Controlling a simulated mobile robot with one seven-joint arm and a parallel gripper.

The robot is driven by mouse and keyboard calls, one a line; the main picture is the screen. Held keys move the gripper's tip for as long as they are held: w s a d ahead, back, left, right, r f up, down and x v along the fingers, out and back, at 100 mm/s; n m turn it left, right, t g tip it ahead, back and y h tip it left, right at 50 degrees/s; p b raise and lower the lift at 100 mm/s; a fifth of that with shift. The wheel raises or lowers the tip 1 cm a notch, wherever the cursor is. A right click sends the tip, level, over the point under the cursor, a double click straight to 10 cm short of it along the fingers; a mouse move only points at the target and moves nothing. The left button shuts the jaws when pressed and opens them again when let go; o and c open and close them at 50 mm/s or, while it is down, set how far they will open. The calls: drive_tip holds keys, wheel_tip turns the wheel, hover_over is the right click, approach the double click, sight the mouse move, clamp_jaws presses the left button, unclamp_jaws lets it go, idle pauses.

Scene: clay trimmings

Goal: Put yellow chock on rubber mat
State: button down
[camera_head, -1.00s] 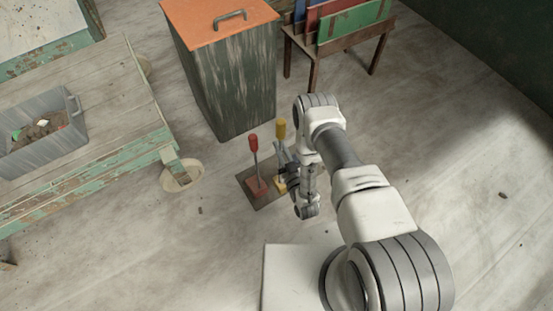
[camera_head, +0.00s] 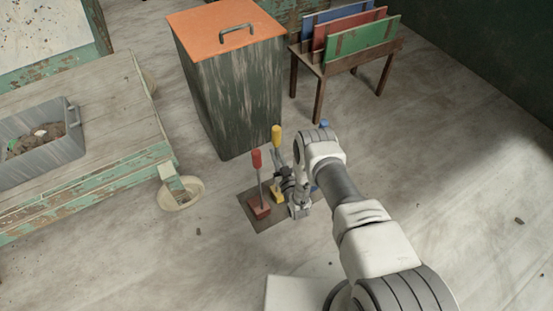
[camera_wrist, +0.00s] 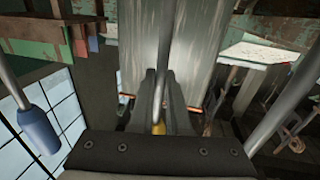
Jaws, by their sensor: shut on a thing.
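The yellow chock (camera_head: 277,196) has a wedge-like base and an upright rod with a yellow grip. It is at the back right part of the dark rubber mat (camera_head: 268,224), beside the red chock (camera_head: 260,209), which stands on the mat. My gripper (camera_head: 285,178) is shut on the yellow chock's rod, from the right. Whether its base touches the mat I cannot tell. In the wrist view a bit of yellow (camera_wrist: 158,128) shows between the dark fingers. A blue grip (camera_wrist: 38,130) on a rod is at the left there.
A bin with an orange lid (camera_head: 225,75) stands just behind the mat. A rack of coloured boards (camera_head: 350,45) is at back right.

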drive_tip(key=shift+f, duration=0.55)
drive_tip(key=c, duration=0.9)
unclamp_jaws()
drive_tip(key=shift+f, duration=0.1)
